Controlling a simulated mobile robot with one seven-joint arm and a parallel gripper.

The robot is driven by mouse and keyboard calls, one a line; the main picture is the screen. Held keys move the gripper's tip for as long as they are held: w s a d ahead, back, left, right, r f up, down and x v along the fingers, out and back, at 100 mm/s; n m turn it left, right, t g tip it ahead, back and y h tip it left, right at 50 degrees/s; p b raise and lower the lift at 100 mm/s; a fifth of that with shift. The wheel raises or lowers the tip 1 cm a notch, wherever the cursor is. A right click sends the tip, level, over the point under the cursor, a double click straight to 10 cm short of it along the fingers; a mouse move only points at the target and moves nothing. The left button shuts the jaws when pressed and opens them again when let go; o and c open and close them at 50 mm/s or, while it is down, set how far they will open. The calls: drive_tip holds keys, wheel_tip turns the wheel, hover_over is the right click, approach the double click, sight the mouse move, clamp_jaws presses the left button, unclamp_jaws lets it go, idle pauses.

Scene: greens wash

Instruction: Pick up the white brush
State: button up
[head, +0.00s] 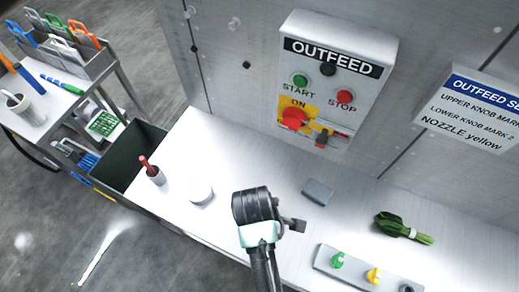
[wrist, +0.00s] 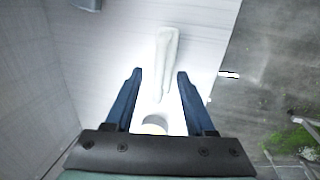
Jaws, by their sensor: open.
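A long white piece, which I take to be the white brush (wrist: 166,62), lies on the pale counter in the wrist view. Its narrow end points toward my gripper (wrist: 159,74); I cannot make out bristles. My gripper is open, with its blue fingers either side of the narrow end in the picture and nothing visibly held. I cannot tell the height gap. In the head view my arm covers that part of the counter, and neither the brush nor the fingertips show.
A grey block (head: 318,192), bundled greens (head: 403,229) and a knob panel (head: 368,268) lie right. The outfeed box (head: 335,75) is on the wall.

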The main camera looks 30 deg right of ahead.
drive_tip(key=shift+w+d+f+p, duration=0.1)
drive_tip(key=shift+w+f+p, duration=0.1)
drive_tip(key=shift+f, duration=0.65)
drive_tip(key=shift+w+d+f+p, duration=0.1)
drive_tip(key=shift+d+f+p, duration=0.1)
drive_tip(key=shift+f, duration=0.6)
drive_tip(key=shift+w+d+f+p, duration=0.1)
drive_tip(key=shift+w+f+p, duration=0.1)
drive_tip(key=shift+f, duration=0.65)
drive_tip(key=shift+s, duration=0.1)
clamp_jaws()
